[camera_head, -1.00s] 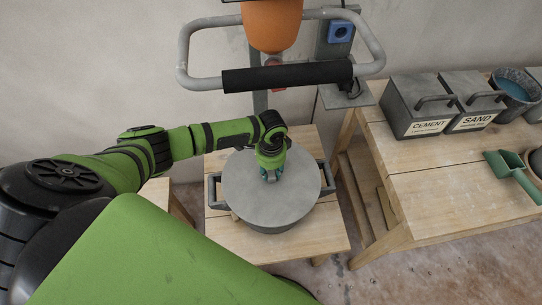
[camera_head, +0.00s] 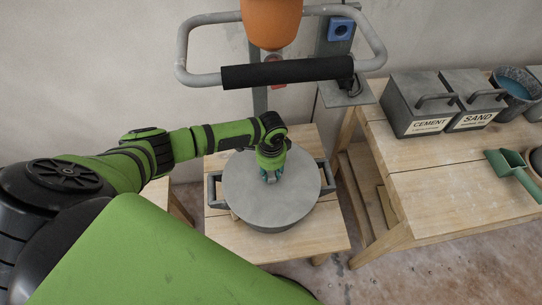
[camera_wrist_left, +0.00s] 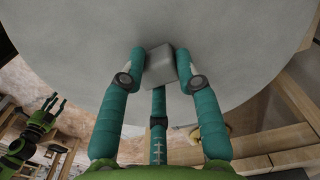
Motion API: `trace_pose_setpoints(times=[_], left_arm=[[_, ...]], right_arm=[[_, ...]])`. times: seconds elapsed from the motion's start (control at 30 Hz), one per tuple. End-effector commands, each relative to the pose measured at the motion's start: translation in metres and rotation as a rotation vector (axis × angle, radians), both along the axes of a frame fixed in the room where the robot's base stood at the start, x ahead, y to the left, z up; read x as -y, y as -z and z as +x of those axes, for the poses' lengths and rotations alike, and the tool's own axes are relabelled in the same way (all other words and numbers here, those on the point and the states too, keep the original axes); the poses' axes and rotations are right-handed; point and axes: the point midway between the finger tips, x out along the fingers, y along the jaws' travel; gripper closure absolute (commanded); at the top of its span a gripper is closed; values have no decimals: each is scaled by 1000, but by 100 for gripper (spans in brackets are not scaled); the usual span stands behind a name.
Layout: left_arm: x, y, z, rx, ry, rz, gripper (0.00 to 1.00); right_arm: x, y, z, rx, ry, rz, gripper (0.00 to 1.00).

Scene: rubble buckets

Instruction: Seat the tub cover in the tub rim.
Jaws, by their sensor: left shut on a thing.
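The tub cover (camera_head: 290,205) is a round, flat grey disc lying over the top of the tub on the low wooden table. The tub (camera_head: 270,228) is grey; its wall shows below the near edge and its side handles stick out left and right. The cover hides the rim, so I cannot tell whether it sits in it. My left gripper (camera_head: 270,177) is above the middle of the cover. In the left wrist view its teal fingers are shut on the cover's grey block-shaped knob (camera_wrist_left: 161,68). My right gripper (camera_wrist_left: 52,104) shows small at the left there, fingers apart and empty.
The low wooden table (camera_head: 310,240) has bare room around the tub. A workbench (camera_head: 440,185) at the right carries a cement box (camera_head: 415,108), a sand box (camera_head: 474,110), a blue-lined bucket (camera_head: 515,90) and a green scoop (camera_head: 512,172). A grey tubular handle with black grip (camera_head: 285,73) crosses behind.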

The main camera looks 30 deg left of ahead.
Motion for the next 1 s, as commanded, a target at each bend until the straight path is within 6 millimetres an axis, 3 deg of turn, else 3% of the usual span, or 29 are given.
trace_pose_setpoints(times=[0.47,0.5,0.57,1.0], left_arm=[[0,6,0,-1,-1,-1,99],[0,5,0,0,-1,0,59],[0,5,0,0,-1,0,40],[-1,-3,0,1,0,-1,40]], right_arm=[[0,2,0,-1,-1,0,60],[0,2,0,0,-1,0,60],[0,1,0,0,-1,0,60],[3,1,0,0,-3,-4,60]])
